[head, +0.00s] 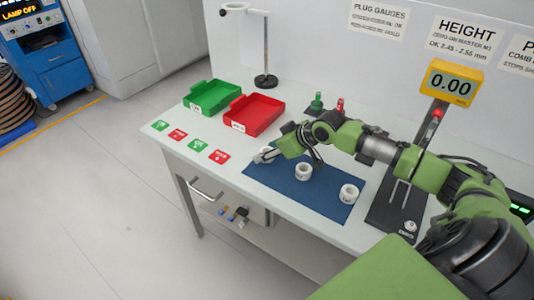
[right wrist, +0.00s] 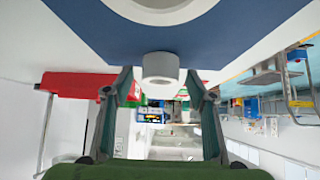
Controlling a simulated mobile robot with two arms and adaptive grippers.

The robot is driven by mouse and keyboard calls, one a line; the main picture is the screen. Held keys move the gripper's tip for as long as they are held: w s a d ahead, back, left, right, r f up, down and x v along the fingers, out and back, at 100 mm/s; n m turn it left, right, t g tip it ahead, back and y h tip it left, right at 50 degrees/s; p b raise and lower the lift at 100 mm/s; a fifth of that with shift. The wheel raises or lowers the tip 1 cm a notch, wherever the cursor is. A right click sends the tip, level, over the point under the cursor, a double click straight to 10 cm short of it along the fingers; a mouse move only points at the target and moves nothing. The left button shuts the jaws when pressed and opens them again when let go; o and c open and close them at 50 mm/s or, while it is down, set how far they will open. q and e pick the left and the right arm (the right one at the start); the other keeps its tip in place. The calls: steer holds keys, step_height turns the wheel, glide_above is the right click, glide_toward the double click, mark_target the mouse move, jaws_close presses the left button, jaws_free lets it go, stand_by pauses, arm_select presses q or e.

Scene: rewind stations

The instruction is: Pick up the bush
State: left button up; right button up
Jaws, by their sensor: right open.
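Several white-grey ring-shaped bushes lie on or by the blue mat (head: 318,196) on the table. One bush (head: 303,171) is at the mat's middle and another bush (head: 349,193) is near its right end. My right gripper (head: 266,156) is low over the mat's left end, partly covering a pale bush there. In the right wrist view my right gripper (right wrist: 158,80) is open, and a bush (right wrist: 160,70) appears between its fingertips, with clear gaps on both sides. A nearer bush (right wrist: 160,8) is cut off by the top edge. My left gripper is not in view.
A green tray (head: 213,112) and a red tray (head: 278,115) stand behind the mat. Green and red cards (head: 198,146) lie along the table's left side. A gauge stand with a yellow display (head: 451,83) is at the right. A post stand (head: 265,79) is at the back.

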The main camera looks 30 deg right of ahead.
steer(key=shift+w+a+f, duration=0.1)
steer(key=shift+w+f, duration=0.2)
steer(key=shift+f, duration=0.05)
steer(key=c, duration=1.2)
steer(key=shift+r, duration=0.1)
steer(key=shift+r, duration=0.5)
step_height(320, 180, up, 2)
steer(key=shift+s+r+b, duration=0.15)
steer(key=shift+r+b, duration=0.05)
steer(key=shift+b, duration=0.2)
steer(key=shift+s+a+r+b, duration=0.25)
steer(key=shift+s+a+r, duration=0.45)
steer(key=shift+s+r, duration=1.2)
steer(key=shift+s+a+r+b, duration=0.2)
steer(key=shift+s+a+r, duration=0.8)
steer(key=shift+s, duration=1.5)
steer(key=shift+s+a+r+b, duration=0.25)
steer(key=shift+s+a+r, duration=0.15)
steer(key=shift+s+r, duration=1.65)
